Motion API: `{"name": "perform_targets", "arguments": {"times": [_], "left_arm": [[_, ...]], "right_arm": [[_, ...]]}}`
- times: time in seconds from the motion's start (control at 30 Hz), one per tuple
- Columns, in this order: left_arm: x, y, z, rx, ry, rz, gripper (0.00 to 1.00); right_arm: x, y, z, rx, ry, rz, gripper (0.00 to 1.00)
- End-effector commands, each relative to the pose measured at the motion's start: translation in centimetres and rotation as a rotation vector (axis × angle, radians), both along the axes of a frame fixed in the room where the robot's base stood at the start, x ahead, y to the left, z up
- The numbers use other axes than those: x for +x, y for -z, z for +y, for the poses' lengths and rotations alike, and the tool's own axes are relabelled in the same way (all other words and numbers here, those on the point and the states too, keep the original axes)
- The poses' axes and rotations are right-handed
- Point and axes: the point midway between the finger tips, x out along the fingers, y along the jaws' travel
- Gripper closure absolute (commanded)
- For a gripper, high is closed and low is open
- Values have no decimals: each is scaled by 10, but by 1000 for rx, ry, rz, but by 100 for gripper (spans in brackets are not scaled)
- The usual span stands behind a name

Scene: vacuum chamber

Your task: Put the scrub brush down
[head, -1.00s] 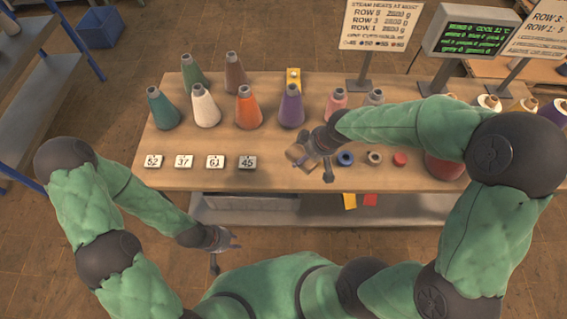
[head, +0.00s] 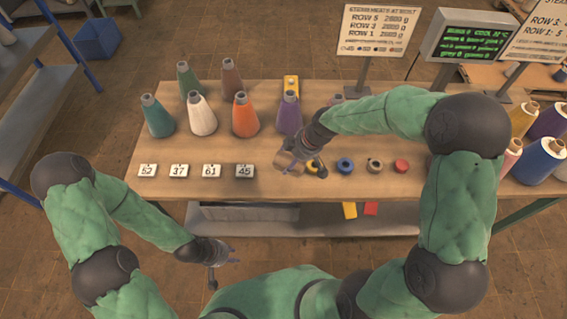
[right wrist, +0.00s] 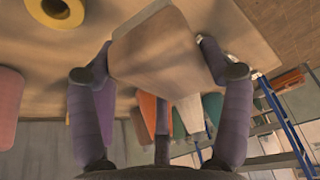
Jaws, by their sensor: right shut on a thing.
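The scrub brush (head: 286,160) is a tan wooden block in my right gripper (head: 298,158), at the front middle of the table. In the right wrist view the brush (right wrist: 158,58) sits between the fingers of my right gripper (right wrist: 158,75), which is shut on it. Its bristles cannot be made out. I cannot tell whether the brush touches the tabletop (head: 215,148). My left gripper (head: 226,262) is empty, its fingers apart, in front of the table at the lower left.
Numbered tags (head: 211,170) lie left of the brush. Coloured rings (head: 345,165) lie to its right, a yellow one (head: 312,167) closest. Yarn cones stand behind, including a purple one (head: 289,115) near my right gripper. Bare wood lies between the tags and cones.

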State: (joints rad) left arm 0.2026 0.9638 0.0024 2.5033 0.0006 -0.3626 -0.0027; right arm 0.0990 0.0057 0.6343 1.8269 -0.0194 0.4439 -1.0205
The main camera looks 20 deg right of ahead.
Motion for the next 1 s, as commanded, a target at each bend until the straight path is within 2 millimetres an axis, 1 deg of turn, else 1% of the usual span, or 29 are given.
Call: {"name": "perform_targets", "arguments": {"times": [0.03, 0.1, 0.23, 0.33, 0.57, 0.63, 0.8, 0.87, 1.0], "left_arm": [[0, 4, 0, 0, 0, 0, 70], [0, 8, 0, 0, 0, 0, 70], [0, 13, 0, 0, 0, 0, 70], [0, 15, 0, 0, 0, 0, 70], [0, 17, 0, 0, 0, 0, 70], [0, 19, 0, 0, 0, 0, 70], [0, 25, 0, 0, 0, 0, 70], [0, 26, 0, 0, 0, 0, 70], [0, 25, 0, 0, 0, 0, 70]], "right_arm": [[9, 9, 3, 0, -3, 3, 52], [18, 23, 5, 0, -2, 3, 52], [34, 42, 9, -1, -2, 2, 52], [43, 51, 11, -1, -1, 0, 52], [51, 59, 13, -1, 0, -1, 52], [53, 66, 14, 0, 0, 1, 52], [53, 90, 13, 0, 1, 2, 52], [53, 93, 13, 0, 1, 0, 52], [53, 92, 13, -1, 0, -1, 52]]}}
